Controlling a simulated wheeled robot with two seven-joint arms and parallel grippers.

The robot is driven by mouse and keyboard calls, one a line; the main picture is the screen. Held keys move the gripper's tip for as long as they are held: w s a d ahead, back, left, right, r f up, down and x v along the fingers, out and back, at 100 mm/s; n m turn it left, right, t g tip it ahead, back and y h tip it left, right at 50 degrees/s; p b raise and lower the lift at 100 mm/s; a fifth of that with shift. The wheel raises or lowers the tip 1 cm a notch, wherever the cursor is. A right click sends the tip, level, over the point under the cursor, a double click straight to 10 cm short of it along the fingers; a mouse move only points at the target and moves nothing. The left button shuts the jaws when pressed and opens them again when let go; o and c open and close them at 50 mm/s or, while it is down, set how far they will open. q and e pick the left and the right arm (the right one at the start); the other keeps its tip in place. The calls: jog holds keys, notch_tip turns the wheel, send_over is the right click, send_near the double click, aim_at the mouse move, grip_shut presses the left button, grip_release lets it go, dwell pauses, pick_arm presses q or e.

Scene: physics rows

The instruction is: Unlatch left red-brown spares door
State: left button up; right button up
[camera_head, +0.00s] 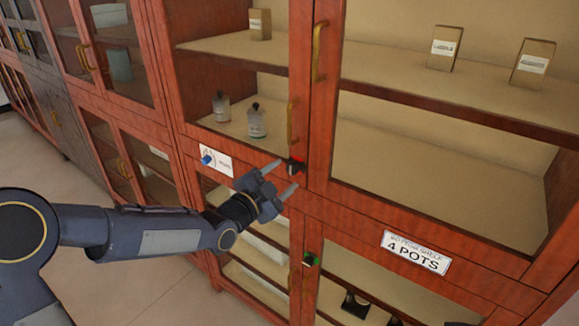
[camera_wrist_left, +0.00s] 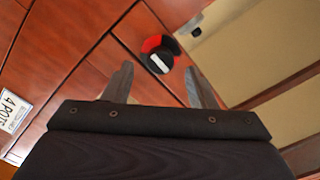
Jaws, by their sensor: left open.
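The red-brown cabinet's left upper glass door (camera_head: 236,75) stands closed, with a vertical brass handle (camera_head: 290,122) near its right edge. A small black latch with a red part (camera_head: 295,165) sits at the foot of that door by the centre post. In the left wrist view the latch (camera_wrist_left: 158,54) shows as a black disc with a white bar and a red sector beside it. My left gripper (camera_head: 281,178) is open and empty, its fingers pointing at the latch. In the wrist view the fingers (camera_wrist_left: 157,85) lie to either side below the latch, apart from it. My right gripper is out of view.
A latch with a green part (camera_head: 311,260) sits on the lower doors. Labels "4 POTS" (camera_head: 416,252) and a blue-marked sign (camera_head: 216,158) are on the rail. Bottles (camera_head: 256,121) and boxes (camera_head: 445,48) stand on shelves behind. The floor (camera_head: 110,270) at left is clear.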

aim_at(290, 170)
pick_arm(q)
jog(key=shift+p+x, duration=0.35)
jog(key=shift+x, duration=1.4)
jog(key=shift+a, duration=0.1)
jog(key=c, duration=1)
